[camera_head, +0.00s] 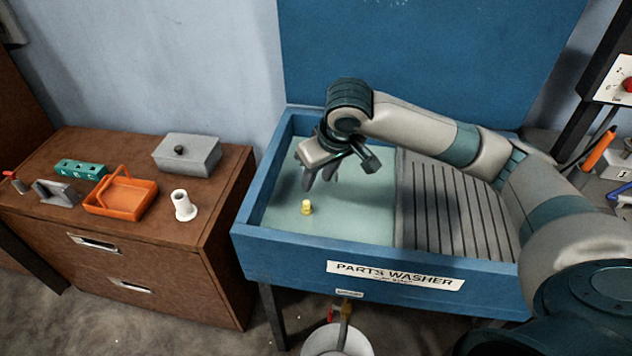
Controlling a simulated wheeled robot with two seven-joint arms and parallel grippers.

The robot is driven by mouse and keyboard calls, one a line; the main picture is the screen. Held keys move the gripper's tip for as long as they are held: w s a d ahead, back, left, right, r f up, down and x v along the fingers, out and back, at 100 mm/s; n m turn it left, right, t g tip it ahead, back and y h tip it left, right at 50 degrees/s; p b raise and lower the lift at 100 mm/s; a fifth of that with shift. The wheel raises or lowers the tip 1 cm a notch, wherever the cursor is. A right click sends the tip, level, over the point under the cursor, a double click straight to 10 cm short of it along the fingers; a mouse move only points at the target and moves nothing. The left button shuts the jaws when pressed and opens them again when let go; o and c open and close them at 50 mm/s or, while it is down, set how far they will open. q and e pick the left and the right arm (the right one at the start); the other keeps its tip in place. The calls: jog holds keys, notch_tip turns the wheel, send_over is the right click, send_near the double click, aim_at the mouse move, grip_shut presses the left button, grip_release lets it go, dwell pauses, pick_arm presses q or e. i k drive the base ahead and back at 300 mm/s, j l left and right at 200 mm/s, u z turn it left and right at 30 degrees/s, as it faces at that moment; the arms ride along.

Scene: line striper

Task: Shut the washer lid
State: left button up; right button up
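The blue parts washer (295,258) stands in the middle, with a white "PARTS WASHER" label on its front. Its blue lid (420,50) stands upright at the back, open. My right arm reaches in from the right over the basin. My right gripper (318,183) hangs above the left part of the basin, its fingers pointing down. The fingers appear slightly apart with nothing visible between them. My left gripper is not in view.
A small yellow fitting (306,207) is in the basin, beside a ribbed drain board (445,208). A brown cabinet (215,240) at left bears an orange tray (120,198), a grey box (187,155) and a white spool (184,207). A white bucket (338,341) stands below the washer.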

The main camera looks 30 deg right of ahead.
aim_at(483, 62)
jog(key=z, duration=1.4)
